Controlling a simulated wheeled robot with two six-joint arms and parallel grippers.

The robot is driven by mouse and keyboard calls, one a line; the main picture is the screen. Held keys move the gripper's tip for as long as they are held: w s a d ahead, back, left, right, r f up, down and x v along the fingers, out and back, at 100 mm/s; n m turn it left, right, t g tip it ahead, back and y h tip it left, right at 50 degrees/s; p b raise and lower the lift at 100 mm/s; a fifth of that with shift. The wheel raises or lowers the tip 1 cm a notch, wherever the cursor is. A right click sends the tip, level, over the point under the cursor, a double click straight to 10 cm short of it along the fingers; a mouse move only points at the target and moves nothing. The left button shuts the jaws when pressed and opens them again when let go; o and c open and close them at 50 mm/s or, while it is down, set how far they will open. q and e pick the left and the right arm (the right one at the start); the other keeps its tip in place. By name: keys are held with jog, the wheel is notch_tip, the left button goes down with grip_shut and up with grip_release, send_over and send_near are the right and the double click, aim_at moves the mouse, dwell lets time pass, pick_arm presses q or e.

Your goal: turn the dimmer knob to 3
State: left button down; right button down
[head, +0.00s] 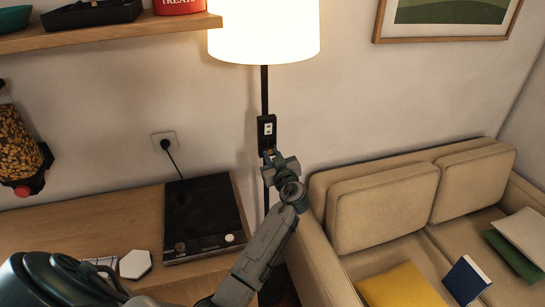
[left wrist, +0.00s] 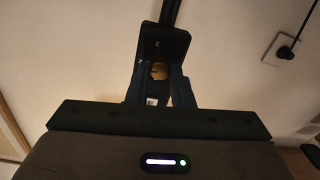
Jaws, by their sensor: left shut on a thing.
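The dimmer is a small black box (head: 267,130) with white markings, fixed on the black pole of a lit floor lamp. Its brass knob (left wrist: 159,71) shows between my fingers in the left wrist view, below the box (left wrist: 165,43). My left gripper (head: 270,158) reaches up to the lower part of the box in the head view and is shut on the knob. The fingers hide most of the knob in the head view, and I cannot read its setting. My right gripper is in neither view.
The lit lampshade (head: 264,30) hangs above the dimmer. A black cooktop (head: 204,215) lies on the wooden counter (head: 80,222) to the left, below a wall socket (head: 164,142). A beige sofa (head: 385,205) stands close on the right. A wooden shelf (head: 110,34) juts out at upper left.

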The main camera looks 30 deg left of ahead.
pick_arm(q)
jog(key=shift+f+m+b, duration=0.25)
jog(key=shift+m+b, duration=1.15)
jog(key=m+b, duration=0.2)
jog(key=m, duration=0.1)
jog(key=shift+r+m, duration=0.1)
jog(key=shift+m, duration=1.1)
jog(key=m, duration=0.2)
jog(key=shift+r+m+t, duration=0.1)
jog(key=shift+m+t, duration=0.2)
jog(key=shift+m, duration=0.1)
jog(key=m, duration=0.5)
jog(key=shift+p, duration=0.35)
jog(key=c, duration=1.3)
grip_release()
